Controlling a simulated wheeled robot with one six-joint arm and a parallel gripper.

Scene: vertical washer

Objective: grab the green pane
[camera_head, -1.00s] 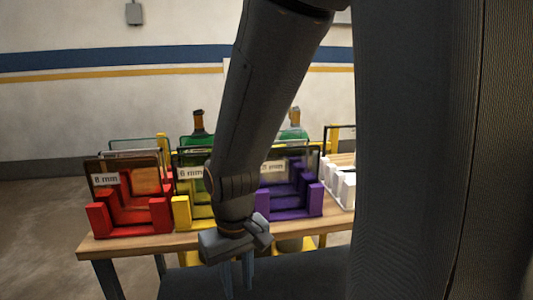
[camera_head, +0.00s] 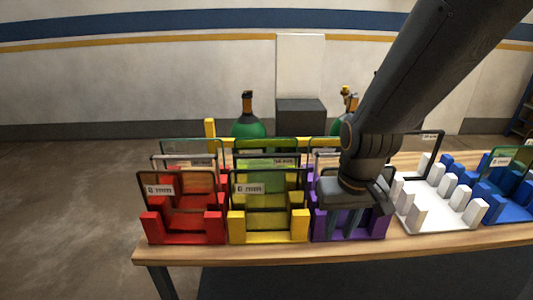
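A green-tinted pane (camera_head: 511,158) with a dark frame stands upright in the blue rack at the far right. Another pane with a greenish look (camera_head: 262,178) stands in the yellow rack, labelled 6 mm; its tint may come from the yellow rack and green bottle behind. I cannot tell which is the task's green pane. My gripper (camera_head: 345,222) points down in front of the purple rack, with its two fingers apart and nothing visible between them. It hides part of the purple rack and its panes.
Red (camera_head: 183,229), yellow (camera_head: 267,229), purple (camera_head: 372,229), white (camera_head: 445,210) and blue (camera_head: 485,196) racks line the wooden table (camera_head: 270,250). Green bottles (camera_head: 248,125) stand behind. A grey-white block (camera_head: 301,85) is by the wall. Open floor lies left of the table.

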